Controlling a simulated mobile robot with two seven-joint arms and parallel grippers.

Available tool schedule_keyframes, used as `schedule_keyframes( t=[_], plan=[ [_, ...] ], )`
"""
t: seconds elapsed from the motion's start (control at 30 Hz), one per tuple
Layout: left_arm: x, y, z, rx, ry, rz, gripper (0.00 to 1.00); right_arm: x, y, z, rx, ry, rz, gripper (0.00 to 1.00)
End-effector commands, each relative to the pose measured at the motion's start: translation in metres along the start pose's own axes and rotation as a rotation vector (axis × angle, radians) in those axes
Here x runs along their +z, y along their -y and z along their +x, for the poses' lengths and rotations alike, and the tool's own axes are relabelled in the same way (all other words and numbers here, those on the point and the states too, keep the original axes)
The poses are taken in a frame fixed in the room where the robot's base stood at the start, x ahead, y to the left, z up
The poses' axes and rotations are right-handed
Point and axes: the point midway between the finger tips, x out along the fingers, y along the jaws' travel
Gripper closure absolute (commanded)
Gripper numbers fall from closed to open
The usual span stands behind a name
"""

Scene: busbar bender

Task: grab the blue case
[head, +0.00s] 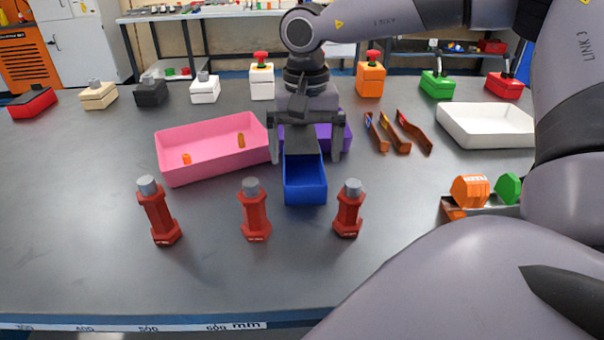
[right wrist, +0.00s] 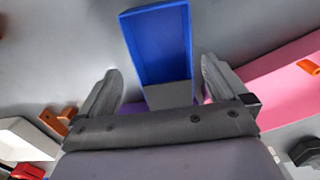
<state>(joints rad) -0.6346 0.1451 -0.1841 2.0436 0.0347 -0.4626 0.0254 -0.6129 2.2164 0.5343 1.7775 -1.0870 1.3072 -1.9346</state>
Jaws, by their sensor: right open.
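The blue case (head: 305,196) is an open-topped box on the grey table, in the middle of the head view. My right gripper (head: 307,158) is open above the far part of the case, with one finger on each side of it. In the right wrist view the blue case (right wrist: 160,45) shows between and beyond the two fingers of the right gripper (right wrist: 160,82). Neither finger appears to touch it, and its near end is partly hidden by the gripper. My left gripper is not in view.
A pink bin (head: 213,165) with orange pieces stands left of the case. A purple bin (head: 333,142) is behind it. Red posts (head: 255,212) stand in front. Copper strips (head: 390,135) and a white tray (head: 488,135) lie to the right.

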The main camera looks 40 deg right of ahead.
Motion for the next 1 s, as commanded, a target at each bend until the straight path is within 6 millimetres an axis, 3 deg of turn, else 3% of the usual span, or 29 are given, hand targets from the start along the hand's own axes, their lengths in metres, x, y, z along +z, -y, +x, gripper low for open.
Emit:
schedule_keyframes(
  t=[0.23, 0.53, 0.57, 0.7, 1.0],
  plan=[
    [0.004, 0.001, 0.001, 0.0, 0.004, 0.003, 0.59, -0.002, 0.003, 0.034, 0.002, 0.001, 0.0, 0.0],
    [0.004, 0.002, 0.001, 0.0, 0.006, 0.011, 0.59, -0.002, 0.003, 0.039, 0.001, 0.0, 0.0, 0.0],
    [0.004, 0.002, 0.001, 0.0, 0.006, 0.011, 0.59, -0.002, 0.003, 0.039, 0.001, -0.001, 0.0, 0.06],
    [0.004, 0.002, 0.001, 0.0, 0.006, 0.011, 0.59, -0.002, 0.003, 0.038, 0.001, -0.001, 0.0, 0.52],
    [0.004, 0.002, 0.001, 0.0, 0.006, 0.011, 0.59, -0.002, 0.003, 0.037, 0.0, -0.002, 0.0, 0.54]
  ],
)
